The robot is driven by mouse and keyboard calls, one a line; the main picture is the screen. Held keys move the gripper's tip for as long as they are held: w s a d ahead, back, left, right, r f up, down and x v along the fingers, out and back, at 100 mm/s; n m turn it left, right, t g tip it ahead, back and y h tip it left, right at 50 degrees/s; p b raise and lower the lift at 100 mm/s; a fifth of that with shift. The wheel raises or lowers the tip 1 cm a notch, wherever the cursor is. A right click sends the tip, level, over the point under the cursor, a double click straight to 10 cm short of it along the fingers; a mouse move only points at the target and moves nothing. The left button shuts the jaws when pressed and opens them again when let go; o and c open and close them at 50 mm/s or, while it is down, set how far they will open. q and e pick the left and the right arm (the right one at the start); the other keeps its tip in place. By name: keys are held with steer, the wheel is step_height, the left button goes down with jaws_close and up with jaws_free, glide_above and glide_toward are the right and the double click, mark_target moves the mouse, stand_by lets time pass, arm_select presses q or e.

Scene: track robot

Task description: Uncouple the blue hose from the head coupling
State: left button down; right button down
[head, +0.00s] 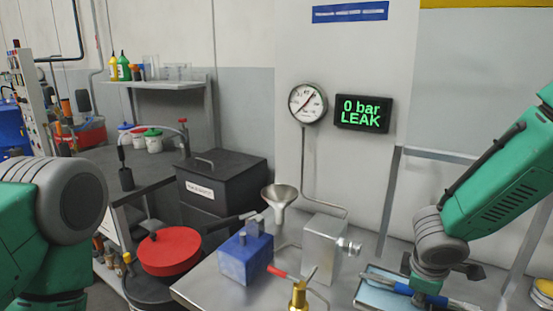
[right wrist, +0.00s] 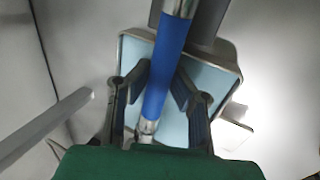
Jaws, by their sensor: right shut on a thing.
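The blue hose (head: 388,281) is a blue length with silver metal ends, also seen close up in the right wrist view (right wrist: 166,68). My right gripper (head: 425,288) is shut on it, with a dark finger on each side, over the light-blue tray (head: 368,297). I cannot tell whether the hose touches the tray. A silver block (head: 324,246) on the bench has a metal fitting (head: 350,246) on its right side, apparently the head coupling. No blue hose shows on that fitting. My left arm is at the left edge; its gripper is out of view.
A display (head: 362,113) reads "0 bar LEAK" beside a round gauge (head: 307,103). A blue block (head: 245,254), a metal funnel (head: 279,197) and a brass fitting with a red-handled lever (head: 299,297) crowd the bench. A red-lidded drum (head: 169,250) stands to the left.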

steer(key=shift+s+d+f+b, duration=0.1)
steer(key=shift+s+d+b, duration=0.5)
steer(key=shift+d, duration=0.4)
steer(key=shift+s, duration=0.1)
steer(key=shift+r+p, duration=0.85)
steer(key=shift+d+r+p, duration=0.15)
steer(key=shift+r+p, duration=1.15)
steer(key=shift+r, duration=0.25)
steer(key=shift+r+p, duration=2.4)
steer(key=shift+r, duration=0.3)
